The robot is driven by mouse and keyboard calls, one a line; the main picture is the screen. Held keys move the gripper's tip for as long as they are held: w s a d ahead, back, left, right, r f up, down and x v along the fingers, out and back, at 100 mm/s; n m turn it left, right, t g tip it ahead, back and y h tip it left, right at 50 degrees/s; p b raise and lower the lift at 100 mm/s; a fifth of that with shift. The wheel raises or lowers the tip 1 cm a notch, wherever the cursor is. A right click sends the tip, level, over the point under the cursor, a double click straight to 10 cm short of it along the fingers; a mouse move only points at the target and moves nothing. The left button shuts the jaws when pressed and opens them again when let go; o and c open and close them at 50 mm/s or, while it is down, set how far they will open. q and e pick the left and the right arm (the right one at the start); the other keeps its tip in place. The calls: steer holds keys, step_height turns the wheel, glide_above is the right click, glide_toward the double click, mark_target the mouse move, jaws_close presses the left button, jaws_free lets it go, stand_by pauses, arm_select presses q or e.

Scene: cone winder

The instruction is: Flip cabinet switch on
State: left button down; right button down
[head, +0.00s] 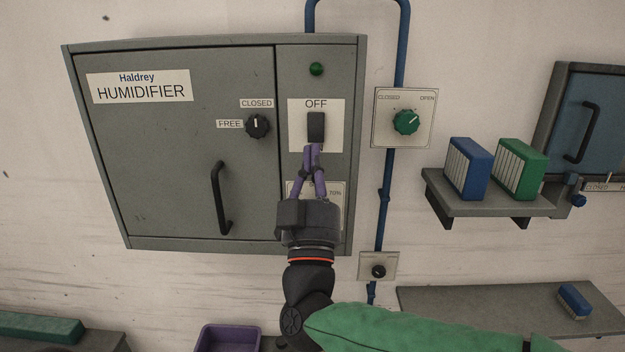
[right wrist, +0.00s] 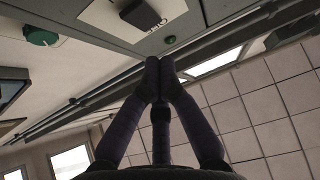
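The grey humidifier cabinet (head: 175,150) hangs on the wall in the head view. On its right-hand panel a black switch (head: 316,127) sits on a white plate (head: 328,148) with "OFF" printed above it. The switch also shows in the right wrist view (right wrist: 140,14), on its plate. My right gripper (head: 313,150) is just below the switch, its purple fingers pointing up with their tips together. Nothing shows between the tips. Whether the tips touch the switch is not clear. The lower label on the panel is partly hidden behind the fingers. My left gripper is not in view.
A green lamp (head: 316,69) is above the switch. A black knob (head: 257,126) and door handle (head: 221,198) are to the left. A green valve knob (head: 406,122) and blue pipe (head: 386,200) are right. A shelf (head: 490,205) holds blue and green boxes.

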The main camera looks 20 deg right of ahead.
mark_target(314, 128)
steer(key=shift+w+d+p, duration=0.15)
steer(key=shift+w+d, duration=0.05)
steer(key=shift+w, duration=0.5)
steer(key=shift+w+d+p, duration=0.2)
steer(key=shift+w+d, duration=0.05)
steer(key=shift+w, duration=0.5)
steer(key=shift+w+d+p, duration=0.15)
steer(key=shift+w+d, duration=0.05)
steer(key=shift+w, duration=0.5)
